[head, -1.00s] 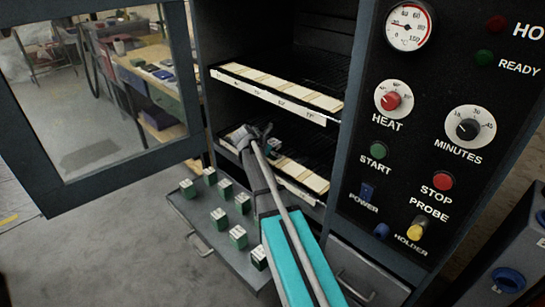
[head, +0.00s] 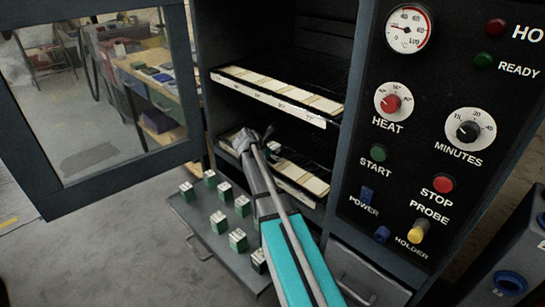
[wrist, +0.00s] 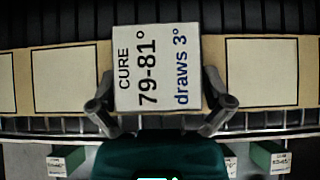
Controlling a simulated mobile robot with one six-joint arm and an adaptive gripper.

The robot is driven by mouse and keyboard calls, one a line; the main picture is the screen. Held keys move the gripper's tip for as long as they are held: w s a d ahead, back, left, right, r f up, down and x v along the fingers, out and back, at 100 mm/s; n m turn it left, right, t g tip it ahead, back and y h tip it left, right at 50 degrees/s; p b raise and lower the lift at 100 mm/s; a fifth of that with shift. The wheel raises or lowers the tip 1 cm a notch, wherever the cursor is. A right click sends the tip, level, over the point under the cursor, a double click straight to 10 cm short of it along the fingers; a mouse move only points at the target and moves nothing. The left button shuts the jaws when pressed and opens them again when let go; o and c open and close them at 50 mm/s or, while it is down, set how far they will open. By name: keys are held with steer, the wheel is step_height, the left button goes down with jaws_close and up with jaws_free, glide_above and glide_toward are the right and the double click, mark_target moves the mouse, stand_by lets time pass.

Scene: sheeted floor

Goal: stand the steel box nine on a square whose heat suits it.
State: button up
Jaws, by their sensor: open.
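A box (wrist: 157,68) with a white label reading "CURE 79-81° draws 3°" stands on the pale strip of squares in the wrist view. My gripper (wrist: 157,108) is open, with one finger on each side of the box's near part; I cannot tell whether they touch it. In the head view my gripper (head: 256,140) reaches into the oven's lower shelf and mostly hides the box. Bare squares (wrist: 78,77) (wrist: 272,72) show to the left and right of the box. The number of the box is not readable.
An upper shelf strip (head: 275,95) with small heat marks runs above. Several green boxes with white tops (head: 218,218) stand on the drawer tray (head: 200,236) below. The oven door (head: 60,190) is open at left. The control panel (head: 430,130) stands at right.

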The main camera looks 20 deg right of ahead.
steer(key=shift+r, duration=0.1)
steer(key=shift+s+a+r+p, duration=0.15)
steer(key=shift+a+r+p, duration=0.25)
steer(key=shift+r+p, duration=0.25)
steer(key=p+v, duration=0.7)
steer(key=v, duration=0.3)
steer(key=shift+a, duration=0.25)
steer(key=shift+s, duration=0.15)
steer(key=s+a+f+m+g+y, duration=0.1)
steer(key=s+a+f+m+y, duration=0.1)
steer(key=s+a+m+y, duration=0.2)
steer(key=s+a+f+m+g+y, duration=0.2)
steer(key=s+a+m, duration=0.8)
steer(key=s+m, duration=0.8)
steer(key=shift+s+a+f+y, duration=0.35)
steer(key=shift+f+y, duration=0.35)
steer(key=shift+y, duration=0.5)
